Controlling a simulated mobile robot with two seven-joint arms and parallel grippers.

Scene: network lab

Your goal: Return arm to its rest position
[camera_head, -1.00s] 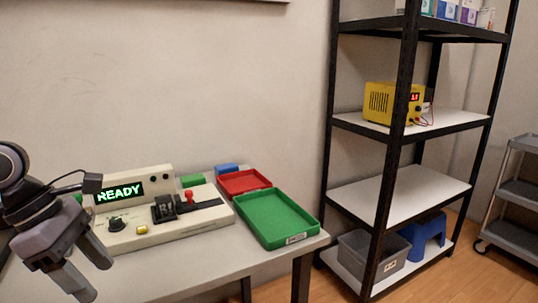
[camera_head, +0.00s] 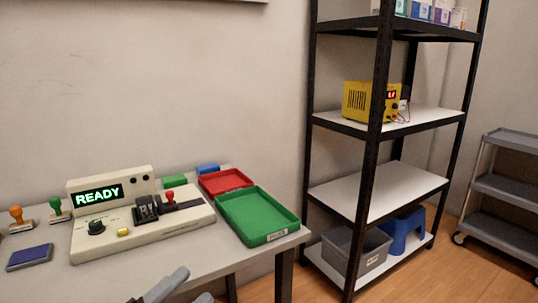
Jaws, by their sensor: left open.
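My left gripper (camera_head: 170,289) shows only in part at the bottom edge of the head view, low in front of the table. Its fingers are apart and nothing shows between them; the rest of the arm is out of the picture. My right gripper is not in view. A beige test device (camera_head: 143,220) with a lit READY display (camera_head: 97,194) stands on the table, apart from the gripper.
The table (camera_head: 200,257) also holds a green tray (camera_head: 258,216), a red tray (camera_head: 225,181), stamps (camera_head: 55,206) and a blue ink pad (camera_head: 30,257). A black-framed shelf (camera_head: 376,120) stands right of the table and a grey cart (camera_head: 503,190) at far right.

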